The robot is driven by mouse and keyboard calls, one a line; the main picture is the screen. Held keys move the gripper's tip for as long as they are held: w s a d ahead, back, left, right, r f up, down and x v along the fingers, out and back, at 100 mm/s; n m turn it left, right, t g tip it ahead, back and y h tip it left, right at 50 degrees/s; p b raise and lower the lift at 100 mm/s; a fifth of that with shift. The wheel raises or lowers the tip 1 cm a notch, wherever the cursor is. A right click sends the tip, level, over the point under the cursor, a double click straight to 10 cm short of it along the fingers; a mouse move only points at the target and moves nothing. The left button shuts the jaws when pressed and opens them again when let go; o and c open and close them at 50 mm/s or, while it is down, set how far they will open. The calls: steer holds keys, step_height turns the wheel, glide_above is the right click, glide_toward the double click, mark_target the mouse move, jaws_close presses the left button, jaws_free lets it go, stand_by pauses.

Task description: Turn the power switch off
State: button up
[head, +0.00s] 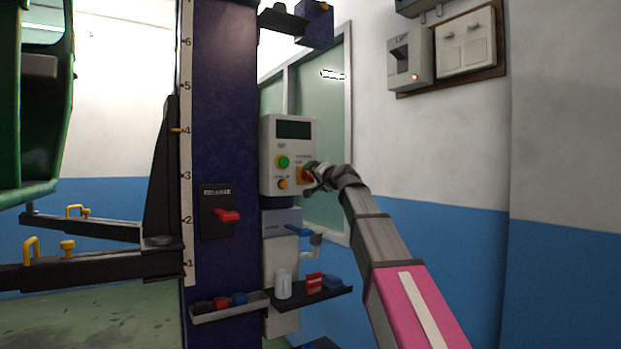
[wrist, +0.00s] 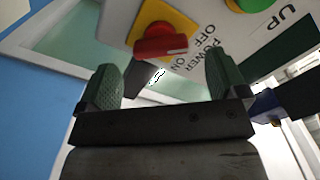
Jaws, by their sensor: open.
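The power switch is a red rotary handle on a yellow plate, on the control box (head: 289,130) mounted on the dark blue column. In the wrist view the red switch handle (wrist: 160,47) lies crosswise beyond the fingertips, with "POWER", "OFF" and "ON" printed beside it. My gripper (head: 309,174) is at the switch in the head view and partly covers it. In the wrist view my gripper (wrist: 163,75) is open, its two green-padded fingers apart with nothing between them. The handle appears just ahead of the gap; contact cannot be told.
A green button (head: 283,162) and an orange knob (head: 283,184) sit left of the switch. A red release lever (head: 229,215) is on the column (head: 230,120). Below are a blue-handled valve (head: 298,230) and a small shelf (head: 325,297) with items. A wall switch box (head: 410,60) hangs at right.

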steer(key=v, duration=0.6)
steer(key=shift+w+f, duration=0.1)
steer(key=shift+f, duration=0.05)
steer(key=s+d+f+g+h, duration=0.1)
steer(key=d+f+g+h, duration=0.1)
steer(key=f, duration=1.2)
steer(key=s+d+f+n+g+h, duration=0.1)
steer(key=d+f+g, duration=0.2)
steer(key=f, duration=1)
steer(key=s+d+f+g+h, duration=0.2)
steer(key=f, duration=1.2)
steer(key=s+d+f+g+h, duration=0.1)
steer(key=s+d+f+g, duration=0.1)
steer(key=s+f, duration=0.5)
steer(key=s+d+f+n+g+h, duration=0.1)
steer(key=s+d+f, duration=0.4)
steer(key=f, duration=0.7)
steer(key=s+d+f+n+g+h, duration=0.1)
steer(key=s+d+f+g+h, duration=0.2)
steer(key=s+f, duration=0.6)
steer(key=shift+s+d+f+g, duration=0.25)
steer(key=shift+d+f+g, duration=0.2)
steer(key=shift+g, duration=0.55)
